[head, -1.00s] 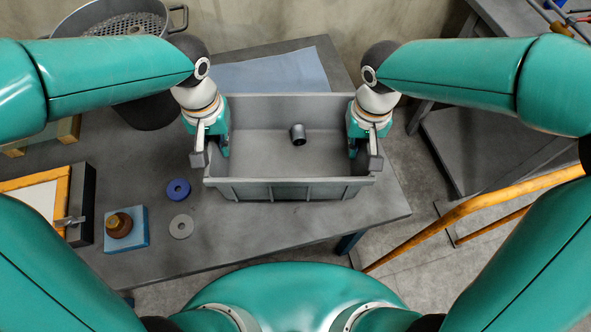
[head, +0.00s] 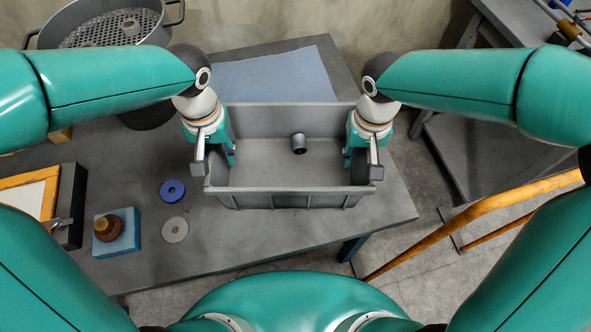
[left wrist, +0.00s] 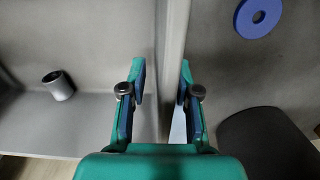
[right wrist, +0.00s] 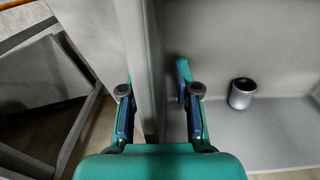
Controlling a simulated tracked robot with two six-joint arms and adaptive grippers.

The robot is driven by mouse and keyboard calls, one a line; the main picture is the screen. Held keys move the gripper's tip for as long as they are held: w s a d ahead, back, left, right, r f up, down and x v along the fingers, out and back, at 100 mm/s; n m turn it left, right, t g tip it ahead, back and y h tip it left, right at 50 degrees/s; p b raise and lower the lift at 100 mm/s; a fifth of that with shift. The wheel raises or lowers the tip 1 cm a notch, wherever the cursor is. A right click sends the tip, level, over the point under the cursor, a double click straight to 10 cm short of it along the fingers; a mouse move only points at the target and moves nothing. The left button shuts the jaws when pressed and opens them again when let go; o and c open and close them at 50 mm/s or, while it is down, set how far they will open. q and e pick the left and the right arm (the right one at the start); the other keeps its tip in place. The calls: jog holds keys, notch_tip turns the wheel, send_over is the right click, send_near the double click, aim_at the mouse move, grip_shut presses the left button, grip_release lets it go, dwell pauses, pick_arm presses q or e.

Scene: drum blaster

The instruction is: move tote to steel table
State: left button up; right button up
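The grey tote (head: 290,199) stands upright on the dark grey table on my near side. My left gripper (head: 215,165) straddles the tote's left wall, with one finger inside and one outside. In the left wrist view this gripper (left wrist: 163,80) shows a gap between its inner finger and the wall. My right gripper (head: 363,168) straddles the right wall in the same way. The right wrist view also shows that gripper (right wrist: 155,85) with a gap at its inner finger. The outer fingers seem close to or touching the walls.
The dark grey table (head: 270,235) carries a blue ring (head: 173,190), a grey ring (head: 175,230), a blue block (head: 122,242) and a blue-grey mat (head: 280,78). A perforated pot (head: 110,30) stands behind left. Another grey table (head: 520,30) and an orange rail (head: 480,208) are at right.

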pick_arm(q)
notch_tip(320, 180, up, 12)
jog(key=shift+f, duration=0.15)
pick_arm(e)
jog(key=shift+s+r, duration=0.1)
jog(key=shift+r, duration=0.3)
notch_tip(320, 180, up, 10)
jog(key=shift+f, duration=0.1)
jog(key=shift+r, duration=0.7)
